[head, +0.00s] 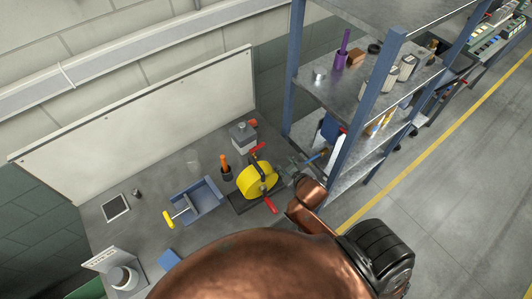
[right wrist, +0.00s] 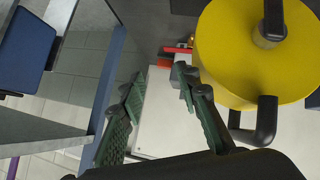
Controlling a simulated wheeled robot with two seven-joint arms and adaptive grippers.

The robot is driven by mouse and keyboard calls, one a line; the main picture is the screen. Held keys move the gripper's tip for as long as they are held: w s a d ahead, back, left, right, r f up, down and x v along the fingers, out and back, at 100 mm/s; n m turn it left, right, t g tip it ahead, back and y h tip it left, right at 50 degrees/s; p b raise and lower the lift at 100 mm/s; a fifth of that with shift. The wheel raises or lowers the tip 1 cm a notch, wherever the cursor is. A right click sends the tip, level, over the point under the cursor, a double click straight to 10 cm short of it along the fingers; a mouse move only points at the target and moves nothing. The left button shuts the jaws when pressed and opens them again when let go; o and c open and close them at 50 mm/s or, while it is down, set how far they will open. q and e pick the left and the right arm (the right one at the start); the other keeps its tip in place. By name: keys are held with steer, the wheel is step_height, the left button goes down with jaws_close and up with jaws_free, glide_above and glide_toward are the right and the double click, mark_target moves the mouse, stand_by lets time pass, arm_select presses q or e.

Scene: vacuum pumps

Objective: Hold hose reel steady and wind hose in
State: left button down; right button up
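The hose reel is a yellow drum (head: 257,180) in a dark frame on the grey workbench, with one red part (head: 257,149) at its far side and another red part (head: 270,205) at its near side. My right gripper (head: 287,172) is just right of the drum in the head view. In the right wrist view the drum (right wrist: 240,50) fills the upper right. The right gripper's two dark green fingers (right wrist: 159,78) are apart with nothing held between them, and the right finger is close beside the drum. Contact cannot be told. My left gripper is not in view.
A blue tray (head: 207,190) with a yellow-handled tool (head: 169,219) lies left of the reel. An orange-handled item (head: 224,163) and a grey box (head: 244,134) stand near it. A blue-posted shelf rack (head: 370,95) rises close on the right.

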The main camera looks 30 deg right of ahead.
steer(key=w+a+r+n+t+y, duration=0.35)
steer(key=w+a+r, duration=0.25)
steer(key=r, duration=0.5)
steer(key=w+a+r+n+t+y, duration=0.2)
steer(key=w+a+r+n+t, duration=0.3)
steer(key=r, duration=0.6)
steer(key=s+a+r+n+g+y, duration=0.2)
steer(key=a+r+n+g+y, duration=0.15)
steer(key=a+n+y, duration=0.35)
steer(key=s+a+r+n+g+y, duration=0.2)
steer(key=a+r+n+y, duration=0.25)
steer(key=a+n, duration=0.35)
steer(key=n+g+h, duration=0.9)
steer(key=g+h, duration=0.1)
steer(key=h, duration=0.1)
glide_above(257, 165)
steer(key=s+d, duration=0.2)
step_height(257, 165, down, 19)
steer(key=b+x, duration=0.4)
steer(key=x, duration=0.2)
steer(key=shift+f, duration=0.15)
steer(key=shift+b+x, duration=0.8)
steer(key=shift+b, duration=0.2)
